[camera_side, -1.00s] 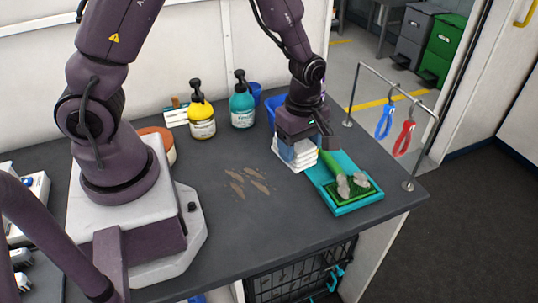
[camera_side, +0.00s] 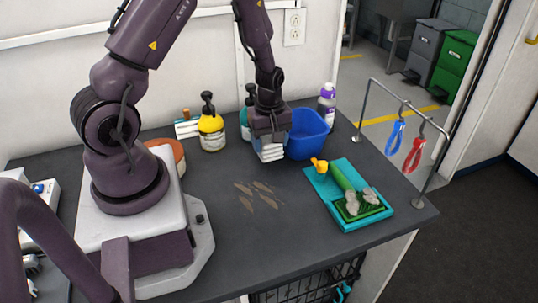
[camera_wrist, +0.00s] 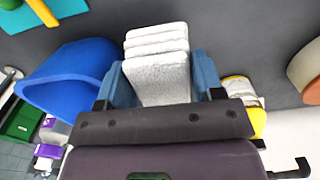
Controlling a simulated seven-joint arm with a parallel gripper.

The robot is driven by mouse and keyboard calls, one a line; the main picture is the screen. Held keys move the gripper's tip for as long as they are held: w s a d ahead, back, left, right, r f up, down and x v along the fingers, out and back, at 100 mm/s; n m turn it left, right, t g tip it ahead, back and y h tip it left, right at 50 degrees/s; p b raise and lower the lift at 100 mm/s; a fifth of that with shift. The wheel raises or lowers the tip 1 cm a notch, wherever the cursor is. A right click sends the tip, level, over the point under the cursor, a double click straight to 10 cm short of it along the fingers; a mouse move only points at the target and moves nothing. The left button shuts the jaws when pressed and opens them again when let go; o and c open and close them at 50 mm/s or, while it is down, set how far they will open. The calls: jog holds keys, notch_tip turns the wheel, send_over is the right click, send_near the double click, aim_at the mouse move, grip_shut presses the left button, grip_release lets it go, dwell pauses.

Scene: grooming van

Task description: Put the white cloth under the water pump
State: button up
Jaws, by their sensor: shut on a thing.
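My gripper (camera_side: 268,138) is shut on the white cloth (camera_side: 271,154), a folded, layered stack, just left of a blue tub. In the wrist view the cloth (camera_wrist: 158,62) sits between the blue fingers of my gripper (camera_wrist: 160,80). Whether the cloth touches the counter is unclear. A yellow pump bottle (camera_side: 211,131) stands to the left and also shows in the wrist view (camera_wrist: 240,92). A teal pump bottle (camera_side: 245,122) stands behind my gripper, partly hidden. I cannot tell which thing is the water pump.
The blue tub (camera_side: 308,132) is close at the right of my gripper. A teal tray (camera_side: 350,218) holds a green-handled brush (camera_side: 341,180), with a yellow piece (camera_side: 319,165) at its end. A purple-capped bottle (camera_side: 327,105) stands behind. Brown smudges (camera_side: 258,195) mark the clear counter.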

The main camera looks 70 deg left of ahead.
jog(key=shift+f, duration=2)
jog(key=shift+f, duration=0.1)
jog(key=o, duration=0.6)
jog(key=shift+o, duration=0.2)
notch_tip(320, 180, up, 12)
jog(key=shift+r, duration=0.1)
jog(key=s+d+r+m+t, duration=0.2)
jog(key=s+d+r+m, duration=0.3)
jog(key=d+r+m, duration=0.2)
jog(key=s+d+r+m+t, duration=0.3)
jog(key=s+d+r+m, duration=0.3)
jog(key=r+m, duration=0.5)
notch_tip(320, 180, up, 3)
jog(key=shift+d+t, duration=0.3)
jog(key=shift+d, duration=0.6)
